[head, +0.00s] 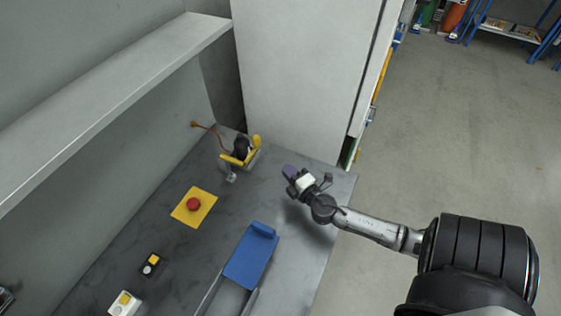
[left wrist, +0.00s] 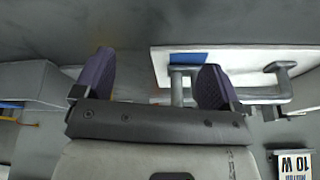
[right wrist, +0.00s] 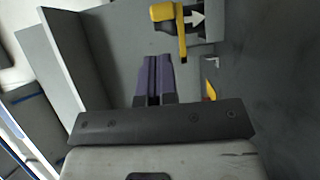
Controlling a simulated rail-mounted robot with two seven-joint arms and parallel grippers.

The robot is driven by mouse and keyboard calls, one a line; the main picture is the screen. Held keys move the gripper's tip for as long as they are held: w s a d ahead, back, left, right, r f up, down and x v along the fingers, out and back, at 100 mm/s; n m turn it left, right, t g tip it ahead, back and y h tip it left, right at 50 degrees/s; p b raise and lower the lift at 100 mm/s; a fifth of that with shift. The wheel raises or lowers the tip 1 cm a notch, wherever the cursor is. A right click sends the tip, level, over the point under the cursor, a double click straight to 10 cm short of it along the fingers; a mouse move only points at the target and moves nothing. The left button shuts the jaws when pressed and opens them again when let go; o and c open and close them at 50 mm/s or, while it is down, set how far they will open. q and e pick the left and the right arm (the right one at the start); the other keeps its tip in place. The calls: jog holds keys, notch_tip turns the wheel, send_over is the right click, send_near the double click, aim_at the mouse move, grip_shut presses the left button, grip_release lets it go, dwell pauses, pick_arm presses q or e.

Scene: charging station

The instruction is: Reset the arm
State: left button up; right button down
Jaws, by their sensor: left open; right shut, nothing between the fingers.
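My right arm reaches in from the right in the head view. Its gripper (head: 291,173) has purple fingers and is above the right edge of the grey worktop (head: 172,238). In the right wrist view the gripper's fingers (right wrist: 153,78) are pressed together with nothing between them. My left gripper does not show in the head view. In the left wrist view its purple fingers (left wrist: 155,80) are wide apart and empty, in front of a white panel (left wrist: 250,62) with a grey handle (left wrist: 276,72).
A yellow-and-black device (head: 241,152) with an orange cable stands at the worktop's back, left of my right gripper. A red button (head: 193,204) sits on a yellow plate. A blue block (head: 250,258), a small black switch box (head: 150,264) and a white box (head: 124,304) are nearer.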

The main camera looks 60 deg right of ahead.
jog(key=shift+s, duration=0.2)
